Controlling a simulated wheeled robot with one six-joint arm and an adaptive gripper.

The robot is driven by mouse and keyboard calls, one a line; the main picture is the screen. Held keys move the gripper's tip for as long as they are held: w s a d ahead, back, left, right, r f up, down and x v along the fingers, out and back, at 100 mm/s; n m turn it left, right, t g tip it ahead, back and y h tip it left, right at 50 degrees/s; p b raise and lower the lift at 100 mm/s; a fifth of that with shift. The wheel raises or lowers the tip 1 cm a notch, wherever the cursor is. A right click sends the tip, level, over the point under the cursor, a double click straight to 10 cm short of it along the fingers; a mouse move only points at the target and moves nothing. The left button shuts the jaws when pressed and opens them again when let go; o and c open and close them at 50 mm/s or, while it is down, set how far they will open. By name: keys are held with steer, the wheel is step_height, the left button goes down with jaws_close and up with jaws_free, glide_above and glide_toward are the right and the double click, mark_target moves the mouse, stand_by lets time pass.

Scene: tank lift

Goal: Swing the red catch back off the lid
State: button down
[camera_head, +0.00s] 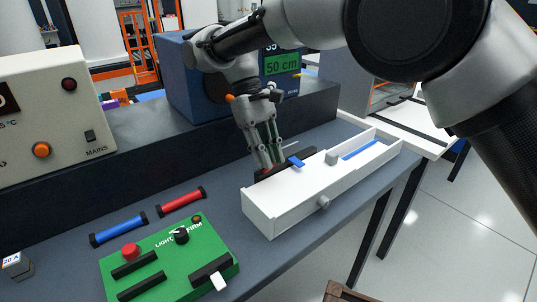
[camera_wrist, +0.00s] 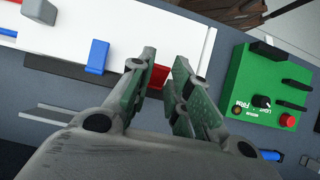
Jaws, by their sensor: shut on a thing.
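A long white box (camera_head: 275,208) lies on the grey bench, and its white top also shows in the wrist view (camera_wrist: 180,42). A blue catch (camera_head: 296,162) sits at its back edge; it also shows in the wrist view (camera_wrist: 98,57). The red catch (camera_wrist: 158,76) is at the same edge, between my fingertips. My gripper (camera_head: 267,168) reaches down at the box's back edge, near its left end. In the wrist view my gripper (camera_wrist: 163,72) is shut on the red catch. The fingers hide much of the catch, so its exact angle is unclear.
A green panel (camera_head: 155,262) with knobs stands at the front left. A blue cylinder (camera_head: 118,230) and a red cylinder (camera_head: 181,202) lie behind it. A blue cabinet (camera_head: 185,85) with a display stands behind my gripper. The bench's right edge drops to the floor.

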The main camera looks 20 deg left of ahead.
steer(key=c, duration=1.3)
jaws_free()
steer(key=shift+a+r, duration=0.1)
steer(key=shift+v, duration=3.6)
steer(key=shift+w, duration=0.1)
